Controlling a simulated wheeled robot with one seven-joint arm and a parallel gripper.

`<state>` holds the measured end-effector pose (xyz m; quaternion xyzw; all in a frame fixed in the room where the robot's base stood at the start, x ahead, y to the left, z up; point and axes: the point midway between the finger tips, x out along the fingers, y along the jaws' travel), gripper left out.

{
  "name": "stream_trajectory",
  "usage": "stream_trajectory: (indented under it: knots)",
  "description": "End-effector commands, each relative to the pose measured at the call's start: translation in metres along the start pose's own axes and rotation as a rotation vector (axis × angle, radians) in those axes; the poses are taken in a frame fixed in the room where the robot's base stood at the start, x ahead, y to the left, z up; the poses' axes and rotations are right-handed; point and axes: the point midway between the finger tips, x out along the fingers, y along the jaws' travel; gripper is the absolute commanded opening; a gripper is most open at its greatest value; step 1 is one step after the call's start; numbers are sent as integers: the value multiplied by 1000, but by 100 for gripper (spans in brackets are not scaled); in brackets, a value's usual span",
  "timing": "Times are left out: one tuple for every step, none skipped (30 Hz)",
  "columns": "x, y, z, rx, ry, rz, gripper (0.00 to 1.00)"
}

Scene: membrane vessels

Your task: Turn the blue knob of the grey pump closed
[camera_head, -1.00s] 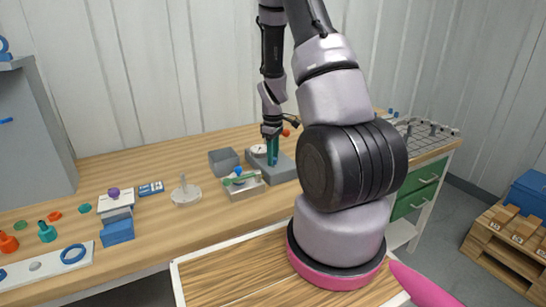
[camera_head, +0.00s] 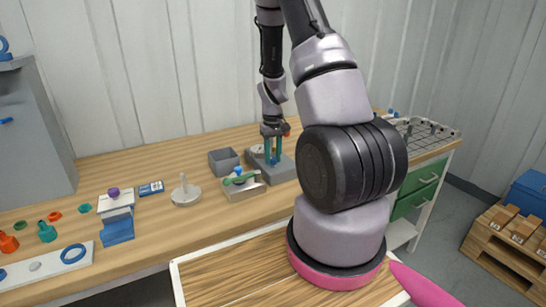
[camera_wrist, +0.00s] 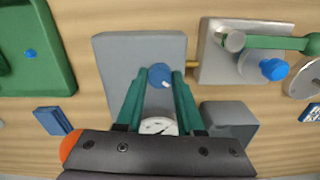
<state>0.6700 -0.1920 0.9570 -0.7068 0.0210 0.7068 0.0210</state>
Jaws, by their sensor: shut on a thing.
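The grey pump (camera_wrist: 115,50) is a grey block on the wooden bench; it also shows in the head view (camera_head: 288,172). Its round blue knob (camera_wrist: 159,77) bears a small pale mark on its lower right edge. My gripper (camera_wrist: 161,74) is shut on the knob, with one green finger on each side of it. In the head view, my gripper (camera_head: 273,161) points down at the pump, and its fingers largely hide the knob. A white dial gauge (camera_wrist: 157,126) sits on the pump, partly covered by my gripper's body in the wrist view.
A lighter block with a green lever and blue knob (camera_wrist: 273,68) stands close right of the pump in the wrist view. A grey open box (camera_wrist: 230,117) and a green tray (camera_wrist: 68,60) are near. An orange part (camera_wrist: 70,146) shows beside my gripper.

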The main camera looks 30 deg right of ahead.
Motion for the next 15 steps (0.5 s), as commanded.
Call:
stream_trajectory:
  knots:
    - [0, 0, 0, 44, 1, 0, 0]
    - [0, 0, 0, 72, 1, 0, 0]
    - [0, 0, 0, 110, 1, 1, 0]
    - [0, 0, 0, 139, 1, 1, 0]
    - [0, 0, 0, 168, 1, 1, 0]
    - [0, 0, 0, 207, 1, 1, 0]
    - [0, 0, 0, 235, 1, 1, 0]
    - [0, 0, 0, 263, 1, 1, 0]
    - [0, 0, 0, 300, 1, 1, 0]
    - [0, 0, 0, 328, 1, 1, 0]
    - [0, 0, 0, 358, 1, 1, 0]
    - [0, 0, 0, 396, 1, 1, 0]
    - [0, 0, 0, 424, 1, 1, 0]
    - [0, 0, 0, 451, 1, 1, 0]
    - [0, 0, 0, 488, 1, 1, 0]
